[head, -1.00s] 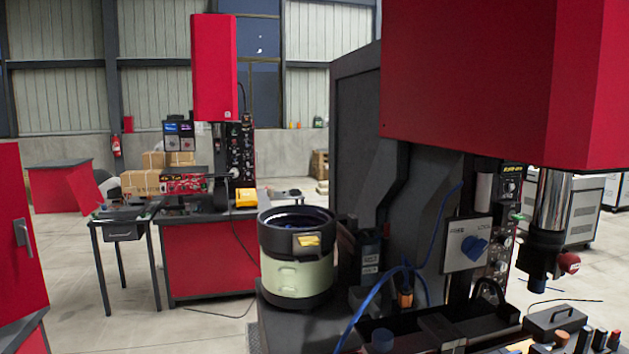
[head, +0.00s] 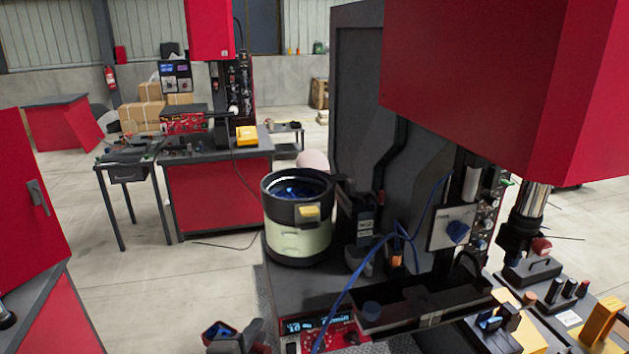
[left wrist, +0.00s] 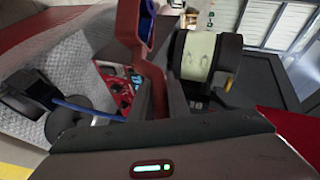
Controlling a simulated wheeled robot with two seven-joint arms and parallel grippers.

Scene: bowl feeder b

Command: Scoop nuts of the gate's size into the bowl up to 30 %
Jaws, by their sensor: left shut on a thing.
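The bowl feeder (head: 298,243) stands on the dark machine bench, a pale green drum with black rim and base. Blue pieces, too small to tell apart, lie inside its bowl (head: 296,175); the drum also shows in the left wrist view (left wrist: 197,55). My left gripper (head: 238,337) is at the bottom edge of the head view, below and left of the feeder. It is shut on a dark red scoop (head: 216,328) with blue inside. The scoop also shows in the left wrist view (left wrist: 128,22). My right gripper is not in view.
A red control panel with a lit display (head: 318,326) is at the bench's front, near the scoop. A blue cable (head: 375,260) loops across the bench. A white plate with a blue knob (head: 457,232) is on the right. A red machine head (head: 480,80) overhangs there.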

